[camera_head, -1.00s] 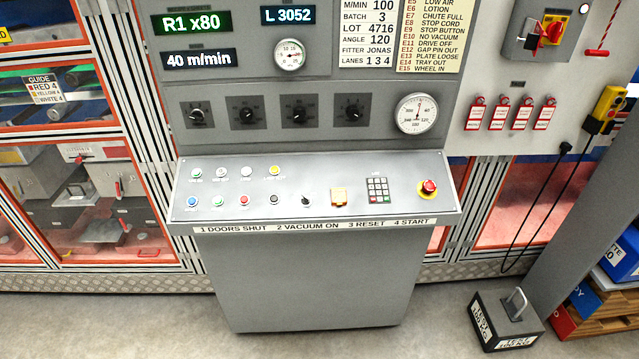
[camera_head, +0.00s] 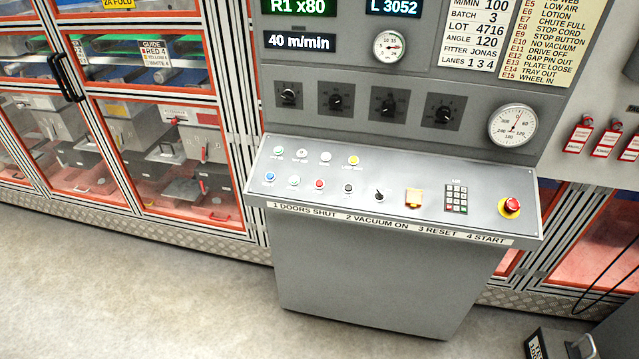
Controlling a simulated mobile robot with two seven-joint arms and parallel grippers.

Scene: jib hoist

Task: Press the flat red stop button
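The control desk (camera_head: 380,235) stands in front of me with a sloped grey panel. A flat red button (camera_head: 320,184) sits in the panel's lower row, between a whitish button (camera_head: 294,181) and a black button (camera_head: 348,188). A blue button (camera_head: 270,177) is at the left end of that row. A separate raised red mushroom button (camera_head: 511,204) on a yellow base is at the panel's right end. The small labels by the buttons are too small to read. Neither of my grippers is in view.
The upper row holds green, white and yellow buttons. A weight block (camera_head: 560,344) stands on the floor at lower right. The floor before the desk is clear.

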